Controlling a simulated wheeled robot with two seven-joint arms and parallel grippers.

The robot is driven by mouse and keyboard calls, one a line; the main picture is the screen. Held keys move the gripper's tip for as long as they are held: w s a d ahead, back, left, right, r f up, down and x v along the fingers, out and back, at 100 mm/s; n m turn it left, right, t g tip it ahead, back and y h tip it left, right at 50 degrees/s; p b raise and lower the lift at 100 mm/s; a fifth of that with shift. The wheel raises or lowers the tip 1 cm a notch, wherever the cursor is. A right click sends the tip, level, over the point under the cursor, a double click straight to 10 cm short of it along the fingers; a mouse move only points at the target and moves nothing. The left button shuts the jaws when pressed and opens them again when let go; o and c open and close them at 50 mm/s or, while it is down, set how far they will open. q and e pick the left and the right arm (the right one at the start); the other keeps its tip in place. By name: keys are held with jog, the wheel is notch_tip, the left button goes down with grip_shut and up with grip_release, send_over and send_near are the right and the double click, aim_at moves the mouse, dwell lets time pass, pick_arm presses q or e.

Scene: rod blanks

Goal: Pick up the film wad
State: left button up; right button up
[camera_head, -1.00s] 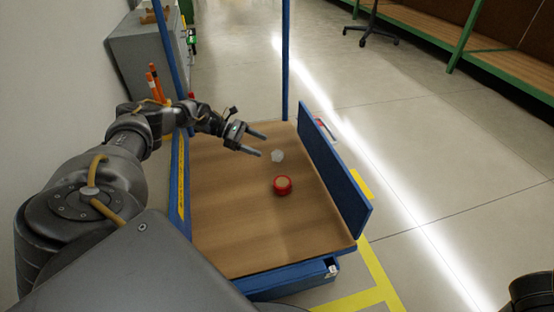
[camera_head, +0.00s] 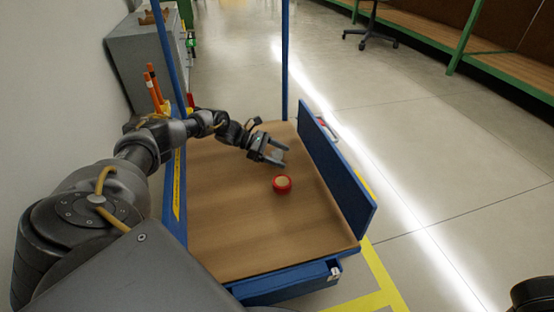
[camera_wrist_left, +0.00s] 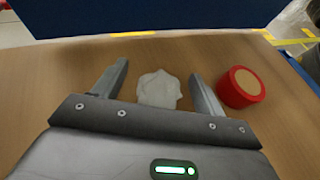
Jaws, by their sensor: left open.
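The film wad (camera_wrist_left: 159,89) is a small crumpled whitish lump on the wooden cart deck. In the left wrist view it lies between the two fingers of my left gripper (camera_wrist_left: 157,84), with bare gaps on both sides. In the head view my left gripper (camera_head: 282,156) is open low over the deck, and its fingers mostly hide the wad. I cannot tell whether the fingers touch the deck. My right gripper is not in view; only a dark part of my body shows at the lower right corner.
A red roll (camera_head: 282,184) with a tan top stands on the deck (camera_head: 240,225) just nearer than the gripper; it is also close to the right finger in the wrist view (camera_wrist_left: 241,87). A blue side panel (camera_head: 335,165) bounds the deck's right. The deck's near part is clear.

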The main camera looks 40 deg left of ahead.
aim_at(284, 153)
pick_arm(q)
jog(key=shift+w+d+f, duration=0.25)
jog(key=shift+d+f, duration=0.1)
jog(key=shift+d, duration=0.1)
jog(key=shift+w+d, duration=0.15)
jog(key=c, duration=0.8)
jog(key=shift+c, duration=1)
notch_tip(284, 153, up, 9)
jog(key=p, duration=0.5)
jog(key=shift+p, duration=0.3)
jog(key=shift+r+p, duration=0.3)
jog(key=shift+r, duration=0.3)
